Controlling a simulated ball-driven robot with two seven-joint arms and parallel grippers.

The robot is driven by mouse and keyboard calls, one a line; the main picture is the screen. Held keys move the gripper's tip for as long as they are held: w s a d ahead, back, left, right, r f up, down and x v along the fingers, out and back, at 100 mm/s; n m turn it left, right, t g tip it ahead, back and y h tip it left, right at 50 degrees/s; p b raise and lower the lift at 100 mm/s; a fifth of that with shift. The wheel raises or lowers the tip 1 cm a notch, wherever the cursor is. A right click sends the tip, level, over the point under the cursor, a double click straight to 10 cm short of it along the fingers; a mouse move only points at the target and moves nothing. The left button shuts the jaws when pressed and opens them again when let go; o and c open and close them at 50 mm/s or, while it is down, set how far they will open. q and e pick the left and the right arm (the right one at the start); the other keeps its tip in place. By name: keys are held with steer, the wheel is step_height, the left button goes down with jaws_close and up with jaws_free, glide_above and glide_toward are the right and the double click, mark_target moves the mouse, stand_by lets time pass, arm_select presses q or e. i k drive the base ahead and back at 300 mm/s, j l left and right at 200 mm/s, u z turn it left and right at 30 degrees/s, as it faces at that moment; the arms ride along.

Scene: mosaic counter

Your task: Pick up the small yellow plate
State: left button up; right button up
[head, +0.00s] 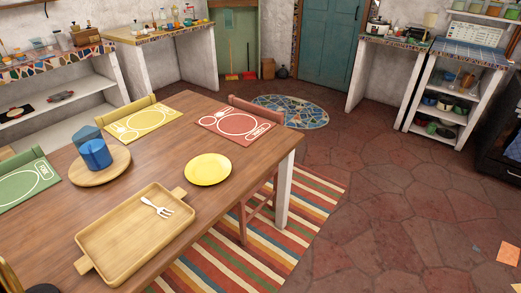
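The small yellow plate (208,169) lies flat on the wooden table (215,115), near the table's right edge. It is round with a slightly raised rim, and nothing covers it.
A wooden tray (110,245) with a fork (156,207) lies left of and below the plate. Blue cups (96,154) stand on a round board (109,172). Placemats in red (236,124), yellow (143,123) and green (27,185) lie along the table. Chairs (254,107) stand beside it.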

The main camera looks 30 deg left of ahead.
mark_target(207, 169)
steer(key=i, duration=0.7)
steer(key=i+l, duration=0.15)
steer(key=i, duration=0.55)
steer(key=i+u, duration=0.35)
steer(key=i+l+u, duration=0.1)
steer(key=u, duration=0.3)
steer(key=i+l+u, duration=0.2)
steer(key=u, duration=0.15)
